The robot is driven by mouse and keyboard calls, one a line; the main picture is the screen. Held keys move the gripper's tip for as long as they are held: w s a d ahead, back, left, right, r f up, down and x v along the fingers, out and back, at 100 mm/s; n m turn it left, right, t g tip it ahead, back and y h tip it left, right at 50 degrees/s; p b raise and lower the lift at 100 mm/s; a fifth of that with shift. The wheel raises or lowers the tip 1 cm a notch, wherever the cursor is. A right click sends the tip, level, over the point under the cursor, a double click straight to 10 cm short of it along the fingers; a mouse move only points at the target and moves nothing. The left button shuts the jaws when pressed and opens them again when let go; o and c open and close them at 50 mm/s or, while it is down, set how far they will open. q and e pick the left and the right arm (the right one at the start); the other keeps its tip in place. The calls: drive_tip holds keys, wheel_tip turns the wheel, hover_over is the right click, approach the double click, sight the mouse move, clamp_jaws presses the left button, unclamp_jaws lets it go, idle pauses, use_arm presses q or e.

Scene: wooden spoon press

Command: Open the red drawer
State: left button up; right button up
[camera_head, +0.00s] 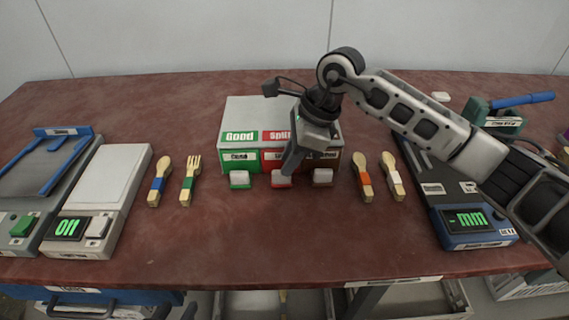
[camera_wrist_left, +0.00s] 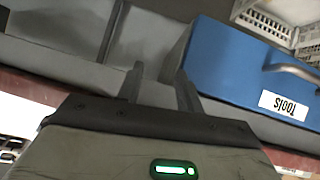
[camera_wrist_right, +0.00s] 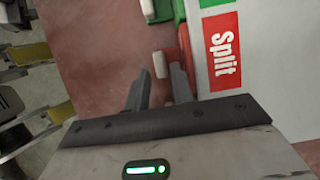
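The red drawer (camera_head: 273,166) is the middle one of three in a small grey cabinet. Its front looks level with the green and brown drawers beside it. Its handle (camera_head: 280,181) sticks out toward me, and in the right wrist view the pale handle (camera_wrist_right: 160,65) shows at the fingertips. My right gripper (camera_head: 287,172) reaches down from the right at the red drawer's front, partly covering it. Its fingers (camera_wrist_right: 157,75) are apart, with the handle between or just beyond the tips; contact is unclear. My left gripper (camera_wrist_left: 160,75) is open and empty, low near a blue box.
Wooden spoons and a fork lie either side of the cabinet. A scale (camera_head: 105,190) stands left, a measuring device (camera_head: 472,222) right. The table in front of the cabinet is clear. The blue box (camera_wrist_left: 230,65) is labelled Tools.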

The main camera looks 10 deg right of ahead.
drive_tip(key=shift+x, duration=1.05)
drive_tip(key=shift+a+f, duration=0.1)
drive_tip(key=shift+f, duration=0.25)
clamp_jaws()
